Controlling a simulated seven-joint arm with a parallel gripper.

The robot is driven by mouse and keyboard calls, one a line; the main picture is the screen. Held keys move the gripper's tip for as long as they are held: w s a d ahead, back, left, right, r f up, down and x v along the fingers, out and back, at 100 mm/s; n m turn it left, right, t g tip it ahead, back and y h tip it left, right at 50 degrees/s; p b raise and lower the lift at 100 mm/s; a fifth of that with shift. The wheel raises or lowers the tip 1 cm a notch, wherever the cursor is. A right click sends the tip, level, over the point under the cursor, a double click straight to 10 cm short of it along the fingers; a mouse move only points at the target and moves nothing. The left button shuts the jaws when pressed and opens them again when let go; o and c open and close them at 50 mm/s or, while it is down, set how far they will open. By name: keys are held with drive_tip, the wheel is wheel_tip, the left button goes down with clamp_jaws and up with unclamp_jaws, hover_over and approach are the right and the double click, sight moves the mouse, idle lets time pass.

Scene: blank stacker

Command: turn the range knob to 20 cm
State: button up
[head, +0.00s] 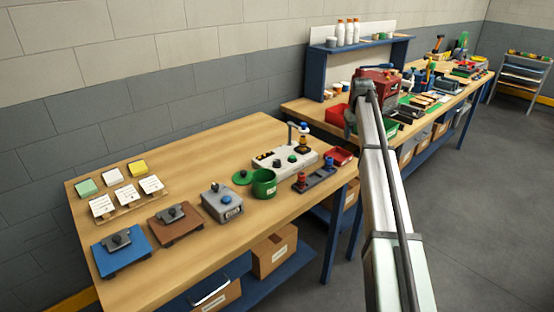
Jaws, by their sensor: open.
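No knob in the head view carries a range marking or a 20 cm mark that I can read. A white box (284,160) with dark knobs, a small dark panel and a post stands toward the right end of the near wooden table. A grey box (222,203) with a blue round knob (224,200) stands nearer the middle front of that table. My gripper (350,122) is small and dark at the far end of my raised arm, right of and beyond the white box. It is open and apart from both boxes; its fingertips are hard to make out.
Blue and brown clamp boards (122,250) sit at front left. A second, crowded bench lies behind. The near table's back middle is clear.

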drive_tip(key=s+a+r+n+g, duration=0.1)
drive_tip(key=s+a+r, duration=0.1)
drive_tip(key=a, duration=0.6)
drive_tip(key=s+a+r+n, duration=0.1)
drive_tip(key=s+a+r, duration=0.15)
drive_tip(key=a, duration=0.55)
drive_tip(key=n+g, duration=0.2)
approach(277, 160)
drive_tip(key=shift+y, duration=0.4)
drive_tip(key=f, duration=0.9)
drive_tip(key=shift+s+d, duration=0.1)
drive_tip(key=shift+d, duration=0.25)
drive_tip(key=c, duration=1)
drive_tip(key=shift+c, duration=0.2)
